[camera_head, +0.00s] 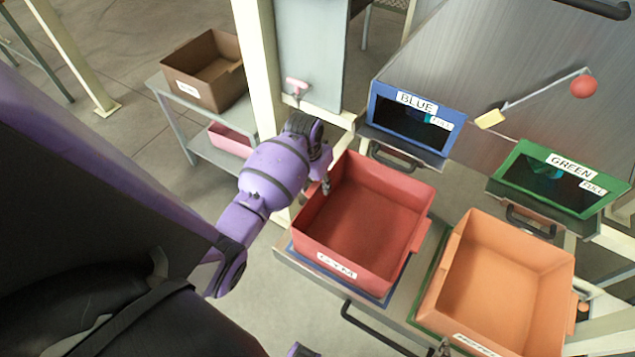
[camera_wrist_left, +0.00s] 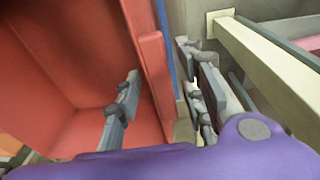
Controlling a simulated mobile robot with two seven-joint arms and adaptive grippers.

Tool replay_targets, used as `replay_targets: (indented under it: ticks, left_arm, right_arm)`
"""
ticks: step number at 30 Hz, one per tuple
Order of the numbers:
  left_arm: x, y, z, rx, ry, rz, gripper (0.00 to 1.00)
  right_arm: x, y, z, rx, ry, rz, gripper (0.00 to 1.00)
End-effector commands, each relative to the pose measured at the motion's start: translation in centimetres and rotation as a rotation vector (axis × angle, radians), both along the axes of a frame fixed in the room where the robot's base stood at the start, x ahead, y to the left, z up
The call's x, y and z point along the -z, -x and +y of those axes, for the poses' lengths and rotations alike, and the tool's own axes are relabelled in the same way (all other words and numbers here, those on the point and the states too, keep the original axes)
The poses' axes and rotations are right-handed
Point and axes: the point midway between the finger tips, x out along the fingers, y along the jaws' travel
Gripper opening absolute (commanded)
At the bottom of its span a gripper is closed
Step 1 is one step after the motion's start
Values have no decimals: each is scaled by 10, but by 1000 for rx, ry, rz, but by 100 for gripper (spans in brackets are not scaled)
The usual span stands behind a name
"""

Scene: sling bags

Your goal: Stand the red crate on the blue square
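The red crate (camera_head: 372,215) is upright over the blue square (camera_head: 345,284) on the grey table. Blue shows along the crate's front and right edges; the crate covers the rest. My left gripper (camera_head: 323,182) is at the crate's left wall. In the left wrist view its fingers (camera_wrist_left: 163,98) stand either side of the crate's red rim (camera_wrist_left: 155,85), one inside and one outside. They look spread, with gaps beside the rim. A small grey part, possibly my right gripper (camera_head: 442,347), shows at the bottom edge by the orange crate; its fingers are not clear.
The orange crate (camera_head: 500,275) stands to the right on a green square (camera_head: 428,290). Bins labelled BLUE (camera_head: 415,120) and GREEN (camera_head: 560,178) are behind. A brown crate (camera_head: 205,72) and a pink crate (camera_head: 230,140) are on a side rack. A dark handle (camera_head: 375,330) runs along the table front.

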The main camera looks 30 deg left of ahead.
Motion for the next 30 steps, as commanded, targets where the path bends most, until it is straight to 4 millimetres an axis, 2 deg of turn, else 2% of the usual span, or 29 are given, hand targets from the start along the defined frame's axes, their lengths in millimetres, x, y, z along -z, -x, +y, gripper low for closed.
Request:
replay_targets:
  ticks: [6,10,21,25,30]
  left_arm:
    - [-2,0,0,0,0,-1,37]
    - [-13,1,1,1,-1,-2,37]
    - [-89,9,7,1,-1,-5,37]
    - [-107,12,8,1,-1,-4,37]
    - [-118,14,9,0,0,-1,37]
  right_arm:
    - [0,0,0,0,0,-1,0]
    - [1,0,0,-1,1,2,0]
    - [0,-2,-2,1,3,-3,0]
    - [0,-2,-2,1,3,-4,0]
    - [-1,-2,-2,1,3,-4,0]
